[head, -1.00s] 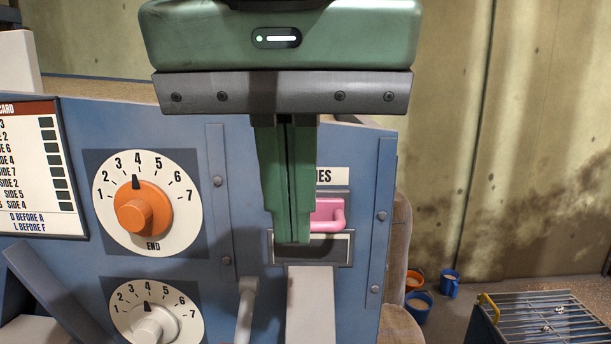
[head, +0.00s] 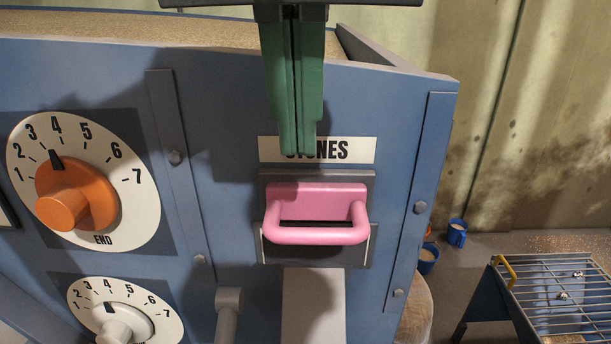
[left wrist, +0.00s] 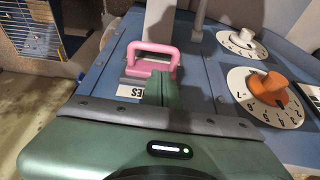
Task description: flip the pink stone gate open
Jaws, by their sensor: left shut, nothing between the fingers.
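The pink stone gate (head: 316,202) is a flap with a loop handle, set in a dark frame under the STONES label (head: 340,150) on the blue panel. Its handle sticks out from the panel. It also shows in the left wrist view (left wrist: 152,58). My left gripper (head: 297,152) has green fingers pressed together with nothing between them. In the head view its tips overlap the label, just above the pink gate, apart from the handle. A pale chute (head: 314,300) runs down below the gate. My right gripper is not in view.
An orange dial (head: 75,195) and a white dial (head: 118,322) stick out of the panel at the left. A grey lever (head: 229,305) stands left of the chute. A wire-topped stand (head: 560,285) and blue cups (head: 457,232) are at the right.

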